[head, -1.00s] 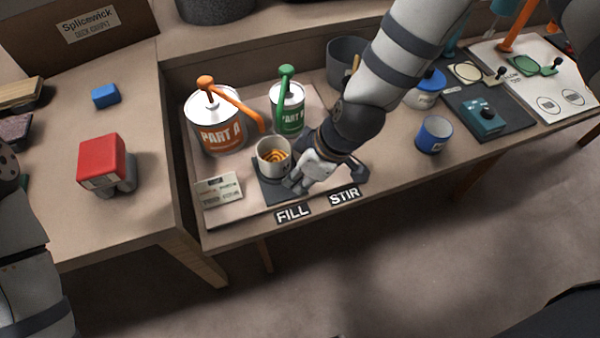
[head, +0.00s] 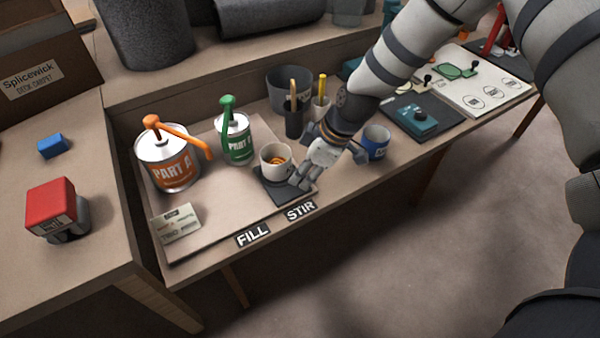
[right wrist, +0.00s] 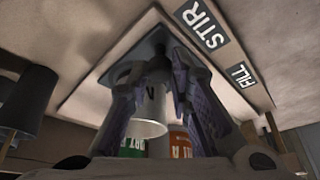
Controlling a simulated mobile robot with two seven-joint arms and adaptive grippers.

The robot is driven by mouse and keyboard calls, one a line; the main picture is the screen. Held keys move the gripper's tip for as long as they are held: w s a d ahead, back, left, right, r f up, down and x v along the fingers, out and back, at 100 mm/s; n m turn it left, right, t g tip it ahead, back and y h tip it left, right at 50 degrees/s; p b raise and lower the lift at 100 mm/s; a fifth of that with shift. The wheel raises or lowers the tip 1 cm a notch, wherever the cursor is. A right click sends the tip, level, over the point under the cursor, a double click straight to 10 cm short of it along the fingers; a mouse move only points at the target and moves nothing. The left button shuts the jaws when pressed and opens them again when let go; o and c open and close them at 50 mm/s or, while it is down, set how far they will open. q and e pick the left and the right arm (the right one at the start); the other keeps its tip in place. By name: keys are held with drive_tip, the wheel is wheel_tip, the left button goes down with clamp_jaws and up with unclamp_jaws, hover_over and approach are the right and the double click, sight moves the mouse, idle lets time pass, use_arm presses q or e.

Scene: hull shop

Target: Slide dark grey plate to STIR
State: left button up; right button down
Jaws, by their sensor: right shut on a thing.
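The dark grey plate (head: 268,187) lies flat on the pale board on the bench, behind the STIR label (head: 300,211) and right of the FILL label (head: 253,235). A white cup (head: 272,168) with orange contents stands upright on it. My right gripper (head: 303,180) is low at the plate's right part, beside the cup, and is shut on the plate. Its fingers hide the exact contact. The right wrist view shows the plate (right wrist: 150,48) and cup (right wrist: 148,122) between the fingers. My left gripper is not in view.
The PART A can (head: 168,172) and green PART B can (head: 237,148) stand behind and left of the cup. A card (head: 175,222) lies at the board's left. A blue cup (head: 376,143) stands close to the right of my gripper.

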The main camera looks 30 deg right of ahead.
drive_tip(key=c, duration=1.5)
unclamp_jaws()
drive_tip(key=shift+d+f, duration=0.1)
drive_tip(key=shift+d, duration=0.2)
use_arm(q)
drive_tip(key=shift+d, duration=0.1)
use_arm(e)
drive_tip(key=shift+o, duration=0.2)
drive_tip(key=v, duration=1.2)
drive_tip(key=s+a+f+m+g+h+p, duration=0.1)
drive_tip(key=s+a+f+m, duration=0.1)
drive_tip(key=s+f, duration=0.45)
drive_tip(key=s+a+f+m+g, duration=0.2)
drive_tip(key=s+f+m, duration=0.1)
drive_tip(key=s+f, duration=0.4)
use_arm(q)
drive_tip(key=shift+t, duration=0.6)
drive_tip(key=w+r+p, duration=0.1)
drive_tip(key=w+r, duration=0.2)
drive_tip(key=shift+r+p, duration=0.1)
drive_tip(key=shift+p, duration=0.2)
use_arm(e)
drive_tip(key=s+f+m+g+h, duration=0.1)
drive_tip(key=s+f+m, duration=0.1)
drive_tip(key=s, duration=0.9)
drive_tip(key=s+a+f+m+g+h, duration=0.1)
drive_tip(key=s+m, duration=0.2)
drive_tip(key=s, duration=0.8)
drive_tip(key=shift+s+f, duration=0.3)
drive_tip(key=shift+f, duration=0.1)
